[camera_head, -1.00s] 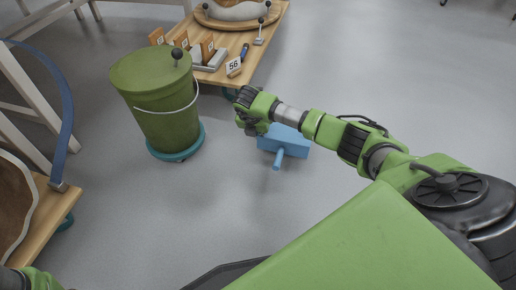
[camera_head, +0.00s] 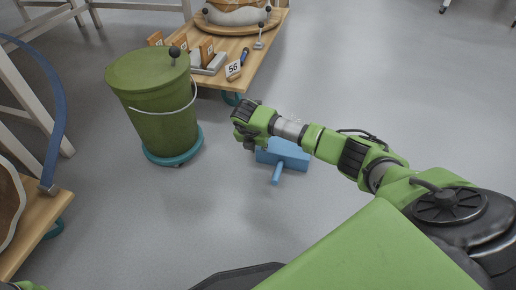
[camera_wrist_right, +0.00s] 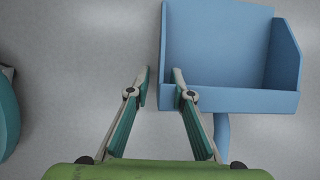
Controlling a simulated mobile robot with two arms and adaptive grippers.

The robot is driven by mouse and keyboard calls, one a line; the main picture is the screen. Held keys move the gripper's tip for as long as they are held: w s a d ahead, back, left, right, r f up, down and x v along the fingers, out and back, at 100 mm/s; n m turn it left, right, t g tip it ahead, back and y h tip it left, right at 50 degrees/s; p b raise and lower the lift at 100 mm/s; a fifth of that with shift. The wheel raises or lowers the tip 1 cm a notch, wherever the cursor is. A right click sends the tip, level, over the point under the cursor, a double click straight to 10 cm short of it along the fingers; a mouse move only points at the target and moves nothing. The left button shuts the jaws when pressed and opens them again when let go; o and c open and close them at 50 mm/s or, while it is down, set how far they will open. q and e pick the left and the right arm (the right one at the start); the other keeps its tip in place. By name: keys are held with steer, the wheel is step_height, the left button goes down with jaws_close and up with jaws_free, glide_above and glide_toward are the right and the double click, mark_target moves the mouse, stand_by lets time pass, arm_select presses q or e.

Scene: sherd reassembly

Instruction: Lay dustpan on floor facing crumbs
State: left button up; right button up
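The light blue dustpan (camera_head: 287,153) is low over the floor in the head view, its handle (camera_head: 276,175) pointing towards me; contact with the floor is hard to tell. In the right wrist view the dustpan (camera_wrist_right: 222,60) shows its open tray and raised walls at upper right, its handle at the bottom. My right gripper (camera_head: 248,143) is at the dustpan's left end. In the wrist view its fingers (camera_wrist_right: 161,82) stand apart, with the dustpan's left edge and grey floor between them. My left gripper is out of view.
A green lidded bucket (camera_head: 155,105) on a teal wheeled base stands left of the dustpan. A wooden low table (camera_head: 236,44) with numbered tags is behind. Another wooden board (camera_head: 42,222) is at lower left. Open grey floor (camera_head: 390,90) lies to the right.

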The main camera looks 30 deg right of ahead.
steer(key=p+v, duration=1)
steer(key=v, duration=0.2)
